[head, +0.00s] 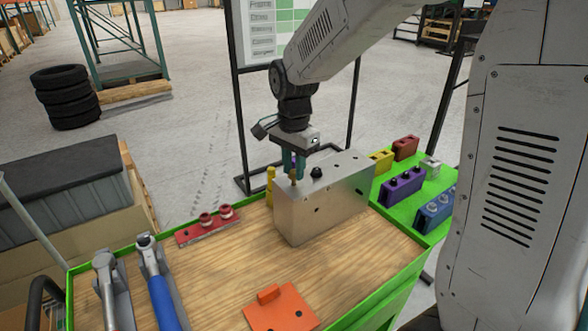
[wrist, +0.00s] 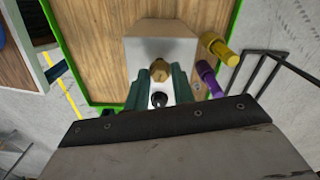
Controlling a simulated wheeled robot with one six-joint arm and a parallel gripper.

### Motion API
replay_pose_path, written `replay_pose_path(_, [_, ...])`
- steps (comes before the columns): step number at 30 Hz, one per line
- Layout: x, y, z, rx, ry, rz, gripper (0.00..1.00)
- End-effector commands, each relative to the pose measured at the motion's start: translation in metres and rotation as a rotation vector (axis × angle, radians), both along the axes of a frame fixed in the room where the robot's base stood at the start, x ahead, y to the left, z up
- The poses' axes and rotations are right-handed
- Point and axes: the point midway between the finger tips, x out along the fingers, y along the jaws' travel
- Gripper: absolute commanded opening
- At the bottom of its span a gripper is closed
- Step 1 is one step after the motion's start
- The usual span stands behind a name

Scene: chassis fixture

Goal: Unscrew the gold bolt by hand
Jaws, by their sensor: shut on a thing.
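The grey metal chassis block (head: 325,205) stands on the wooden bench top. The gold bolt (head: 292,177) sits upright on the block's top, near its left end; it also shows in the wrist view (wrist: 159,72). My gripper (head: 294,170) points down over that end, and its teal fingers are shut on the gold bolt from both sides. In the wrist view my gripper (wrist: 160,78) has one finger on each side of the bolt head. A black bolt (head: 316,173) stands on the block just right of the gold one. The fingers partly hide the gold bolt in the head view.
A yellow cylinder (head: 271,184) stands close behind the block. A red plate with knobs (head: 208,231) lies left, an orange plate (head: 280,309) in front. Two handled tools (head: 160,290) fill the left front. Coloured blocks (head: 402,187) stand on the green shelf at right.

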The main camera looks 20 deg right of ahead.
Motion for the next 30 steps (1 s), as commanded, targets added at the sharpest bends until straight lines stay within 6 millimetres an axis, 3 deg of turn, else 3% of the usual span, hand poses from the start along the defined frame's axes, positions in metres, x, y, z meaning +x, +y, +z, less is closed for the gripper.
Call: replay_pose_path(30, [0.0,0.0,0.049,0.0,-0.001,-0.001,0.0])
